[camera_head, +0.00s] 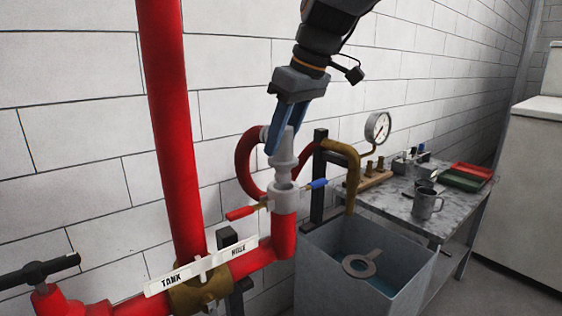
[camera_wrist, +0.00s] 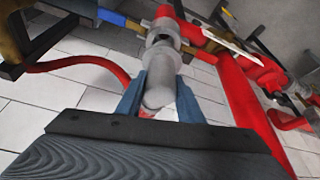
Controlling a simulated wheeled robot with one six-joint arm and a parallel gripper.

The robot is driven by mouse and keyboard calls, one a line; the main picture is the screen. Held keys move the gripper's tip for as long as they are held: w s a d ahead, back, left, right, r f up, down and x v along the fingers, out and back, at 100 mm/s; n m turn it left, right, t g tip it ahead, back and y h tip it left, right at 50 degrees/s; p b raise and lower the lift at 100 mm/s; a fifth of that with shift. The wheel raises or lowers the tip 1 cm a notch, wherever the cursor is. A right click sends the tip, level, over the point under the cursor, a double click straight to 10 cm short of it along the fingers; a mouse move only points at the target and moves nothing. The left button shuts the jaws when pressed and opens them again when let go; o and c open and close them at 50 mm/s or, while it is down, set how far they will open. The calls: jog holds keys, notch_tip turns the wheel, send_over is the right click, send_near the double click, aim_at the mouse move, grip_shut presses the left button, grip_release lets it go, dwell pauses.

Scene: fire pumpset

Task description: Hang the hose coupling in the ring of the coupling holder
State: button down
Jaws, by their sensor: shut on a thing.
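My gripper (camera_head: 276,138) has blue fingers and is shut on the grey hose coupling (camera_head: 283,160). It also shows in the wrist view (camera_wrist: 160,98), with a finger on each side of the coupling (camera_wrist: 160,82). The coupling is about upright; its lower end meets or overlaps the grey collar (camera_head: 284,197) on the red pipe. I cannot tell how far it sits in it. A red hose (camera_head: 243,162) loops at its left. A flat grey ring with a tab (camera_head: 375,256) shows over the open tank; I cannot tell for sure whether it is the holder's ring.
A red lever (camera_head: 241,213) and a blue lever (camera_head: 319,183) flank the collar. A black post (camera_head: 317,190) and a brass pipe (camera_head: 346,150) stand behind. A grey tank (camera_head: 345,296) holds water. The table (camera_head: 396,204) bears a mug (camera_head: 426,204) and trays.

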notch_tip(320, 180, up, 5)
jog(key=shift+r, duration=0.15)
jog(key=shift+r+p, duration=2.25)
jog(key=shift+r, duration=0.55)
jog(key=shift+a, duration=0.1)
